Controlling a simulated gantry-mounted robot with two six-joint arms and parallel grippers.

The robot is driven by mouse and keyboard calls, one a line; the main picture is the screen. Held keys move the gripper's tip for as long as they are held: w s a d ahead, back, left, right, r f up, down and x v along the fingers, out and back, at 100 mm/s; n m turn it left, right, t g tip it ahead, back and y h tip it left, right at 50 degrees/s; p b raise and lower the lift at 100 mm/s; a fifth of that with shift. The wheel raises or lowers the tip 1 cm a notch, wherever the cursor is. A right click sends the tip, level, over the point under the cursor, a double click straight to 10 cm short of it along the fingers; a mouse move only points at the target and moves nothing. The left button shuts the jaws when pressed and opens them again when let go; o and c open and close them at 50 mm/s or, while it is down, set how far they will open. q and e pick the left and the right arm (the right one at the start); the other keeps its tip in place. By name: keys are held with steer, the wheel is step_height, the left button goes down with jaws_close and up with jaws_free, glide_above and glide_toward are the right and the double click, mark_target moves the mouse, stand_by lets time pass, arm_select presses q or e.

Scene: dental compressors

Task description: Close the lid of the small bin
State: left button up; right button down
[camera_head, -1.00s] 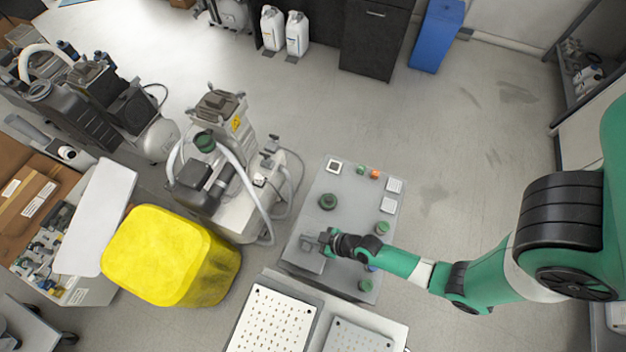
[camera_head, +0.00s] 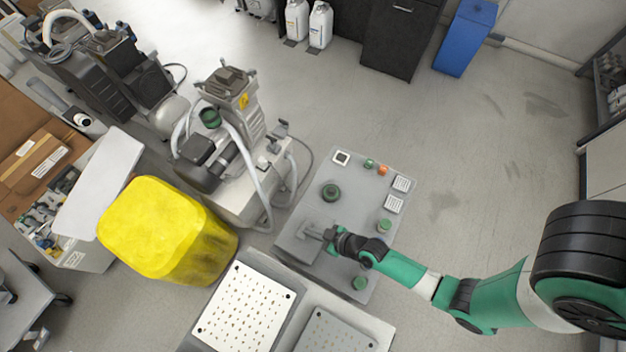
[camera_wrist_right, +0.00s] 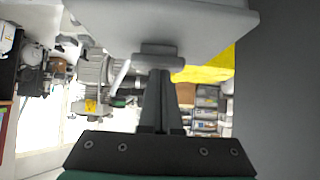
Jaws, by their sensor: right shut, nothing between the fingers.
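The small bin appears to be the small grey box (camera_head: 296,250) at the left edge of a grey panel in the head view. In the right wrist view a flat grey lid (camera_wrist_right: 160,22) with a rounded tab (camera_wrist_right: 158,48) on its edge fills the top. My right gripper (camera_head: 318,235) is at the box's right side in the head view. In the wrist view its fingers (camera_wrist_right: 160,78) are together and empty, right at the tab. I cannot tell whether they touch it, nor how far the lid stands open. My left gripper is not in view.
The grey panel (camera_head: 345,270) carries green knobs, an orange knob and white squares. A yellow container (camera_head: 160,230) and a compressor (camera_head: 225,150) stand to the left. A white perforated plate (camera_head: 245,305) lies in front. The floor (camera_head: 470,150) to the right is open.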

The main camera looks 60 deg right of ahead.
steer(key=shift+s+a+f+g, duration=0.1)
steer(key=shift+s+f+g, duration=0.1)
steer(key=shift+s+f, duration=0.45)
steer(key=shift+s+a+f+g, duration=0.1)
steer(key=shift+s+f+g, duration=0.1)
steer(key=shift+s+f, duration=0.45)
step_height(320, 180, up, 8)
steer(key=w+f+p, duration=0.1)
steer(key=w+p, duration=0.1)
steer(key=p, duration=0.4)
steer(key=s+f+b, duration=0.1)
steer(key=f+b, duration=0.1)
steer(key=s+b, duration=0.1)
steer(key=shift+s+d+f+t+b, duration=0.3)
steer(key=shift+s+f+t+b, duration=0.05)
steer(key=shift+f+t, duration=0.05)
steer(key=s+f+b, duration=0.1)
steer(key=s+b, duration=0.3)
steer(key=s, duration=0.2)
steer(key=shift+s+a+b, duration=0.15)
steer(key=shift+b, duration=0.15)
